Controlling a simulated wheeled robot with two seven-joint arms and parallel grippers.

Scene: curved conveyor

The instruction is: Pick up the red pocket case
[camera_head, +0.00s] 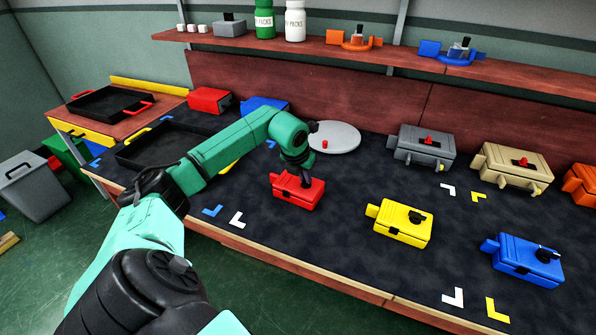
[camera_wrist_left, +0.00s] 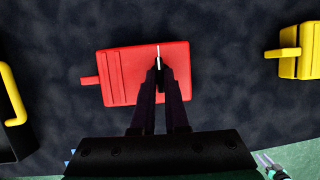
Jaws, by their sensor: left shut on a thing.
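The red pocket case (camera_head: 290,196) is a small red box with a side tab, in the middle of the dark table in the head view. It also shows in the wrist view (camera_wrist_left: 120,72), with its tab pointing left. My left gripper (camera_head: 306,182) comes down over its top from above. In the left wrist view the fingertips (camera_wrist_left: 160,66) are close together on a small dark part on the case's top, beside a white line. The fingers hide most of that part. I cannot tell whether the case touches the table.
A yellow case (camera_head: 400,228) and a blue case (camera_head: 520,262) lie to the right. Grey (camera_head: 420,152) and tan (camera_head: 510,168) cases stand behind. A round grey plate (camera_head: 340,138) lies behind the gripper. A black tray (camera_head: 150,152) is at left. Dark table is clear around the red case.

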